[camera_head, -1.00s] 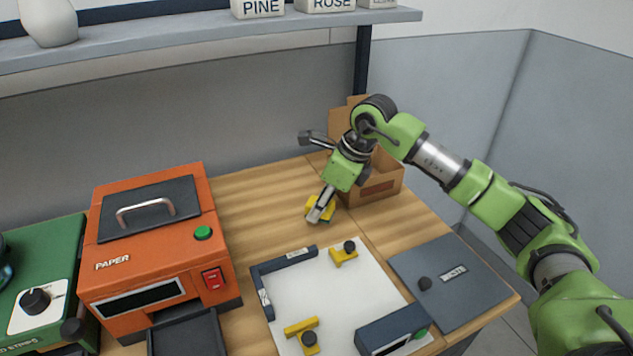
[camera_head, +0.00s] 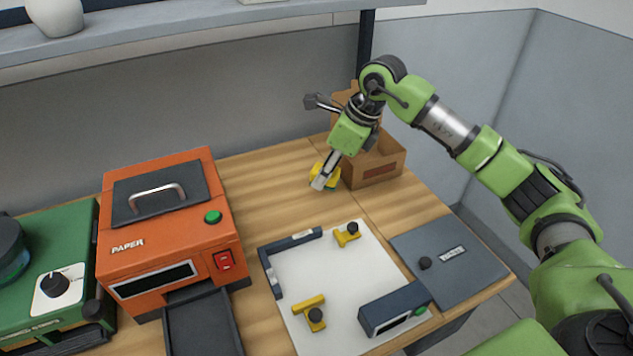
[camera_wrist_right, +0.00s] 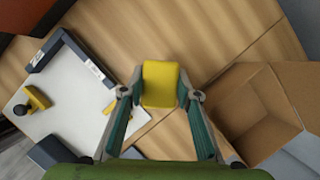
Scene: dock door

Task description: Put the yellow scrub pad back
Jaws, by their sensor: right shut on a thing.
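The yellow scrub pad (camera_wrist_right: 160,84) is between the fingertips of my right gripper (camera_wrist_right: 160,92) in the right wrist view, and the gripper is shut on it. In the head view the right gripper (camera_head: 322,180) points down over the wooden table, with the pad (camera_head: 325,170) partly hidden behind the fingers. Whether the pad touches the table is hard to tell. An open cardboard box (camera_head: 375,167) stands just right of the gripper and also shows in the right wrist view (camera_wrist_right: 250,105). My left gripper is not in view.
An orange machine labelled PAPER (camera_head: 170,235) stands at left beside a green machine (camera_head: 40,285). A white board (camera_head: 330,275) with yellow clamps lies in front, next to a grey WASTE lid (camera_head: 450,265). Bare table (camera_head: 265,180) lies left of the gripper.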

